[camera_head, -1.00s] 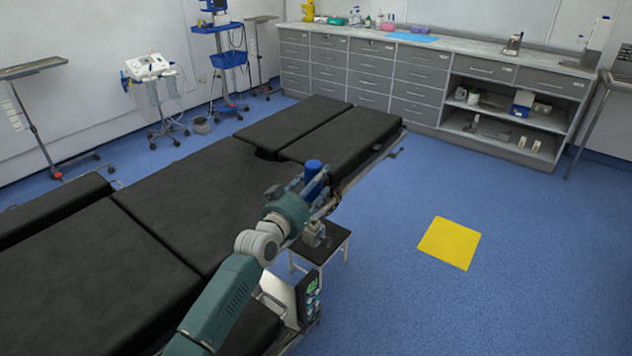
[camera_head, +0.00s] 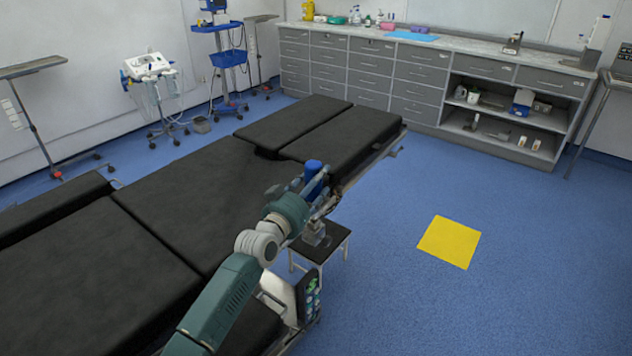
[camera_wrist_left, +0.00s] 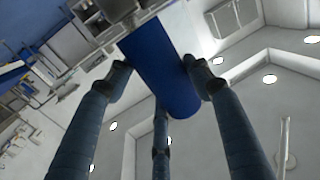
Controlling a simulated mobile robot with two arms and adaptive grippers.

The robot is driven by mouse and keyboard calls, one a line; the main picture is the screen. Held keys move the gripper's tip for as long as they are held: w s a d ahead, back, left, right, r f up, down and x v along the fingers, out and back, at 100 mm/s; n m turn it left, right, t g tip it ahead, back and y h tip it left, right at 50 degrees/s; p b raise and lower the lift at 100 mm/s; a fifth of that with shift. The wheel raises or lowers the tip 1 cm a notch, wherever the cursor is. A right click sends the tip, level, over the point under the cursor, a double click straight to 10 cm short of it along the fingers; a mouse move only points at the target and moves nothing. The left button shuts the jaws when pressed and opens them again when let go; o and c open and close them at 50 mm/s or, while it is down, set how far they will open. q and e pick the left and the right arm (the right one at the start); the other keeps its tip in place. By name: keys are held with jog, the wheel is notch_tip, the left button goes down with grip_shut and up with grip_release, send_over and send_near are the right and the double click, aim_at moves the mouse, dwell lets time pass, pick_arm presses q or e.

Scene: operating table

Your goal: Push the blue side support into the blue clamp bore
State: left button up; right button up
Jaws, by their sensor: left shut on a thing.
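The blue side support (camera_head: 313,168) shows as a blue cylinder above the near long side of the operating table. My left gripper (camera_head: 319,194) is at that spot, and its wrist hides part of the support. In the left wrist view the blue cylinder (camera_wrist_left: 160,75) sits between the fingers of the gripper (camera_wrist_left: 158,70), with fingertips against both sides. The gripper is shut on it. I cannot make out the blue clamp or its bore, nor whether the support is inside it. My right gripper is out of view.
The black operating table (camera_head: 190,215) runs diagonally across the room, close to my left arm. A small stool (camera_head: 330,242) stands below the gripper. The floor to the right is clear apart from a flat yellow square (camera_head: 450,242). Cabinets (camera_head: 360,70) line the back wall.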

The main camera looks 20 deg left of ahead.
aim_at(316, 165)
pick_arm(q)
jog(key=shift+f+b, duration=0.9)
jog(key=shift+f, duration=0.3)
jog(key=shift+f, duration=0.3)
jog(key=o, duration=1.4)
jog(key=shift+r, duration=0.1)
notch_tip(316, 165, up, 10)
jog(key=shift+f, duration=0.1)
jog(key=shift+r, duration=0.2)
